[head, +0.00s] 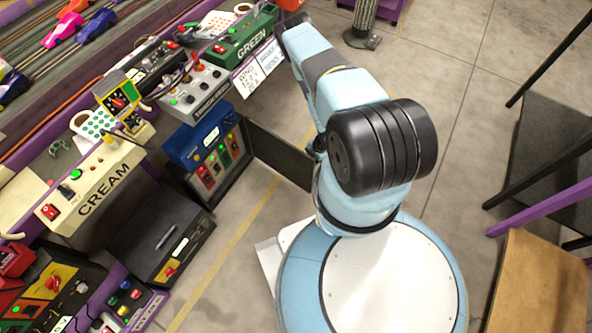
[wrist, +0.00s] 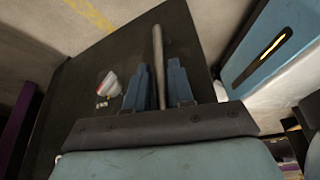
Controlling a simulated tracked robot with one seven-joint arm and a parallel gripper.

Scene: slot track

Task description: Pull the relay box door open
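The relay box (head: 194,146) has a blue top and stands at the left in the head view. Its front is uncovered and shows red and green modules. Its dark door (head: 275,153) stands swung well out from the box, its far end reaching my arm. In the wrist view the door (wrist: 90,75) fills the middle, with a grey bar handle (wrist: 158,45) upright on it. In the head view my arm hides the gripper and handle.
A black box (head: 150,235) with a pen on top stands in front of the CREAM console (head: 105,187). Other consoles and the slot track line the left. Bare floor (head: 235,235) lies below the door. A wooden-topped table (head: 540,285) stands at the right.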

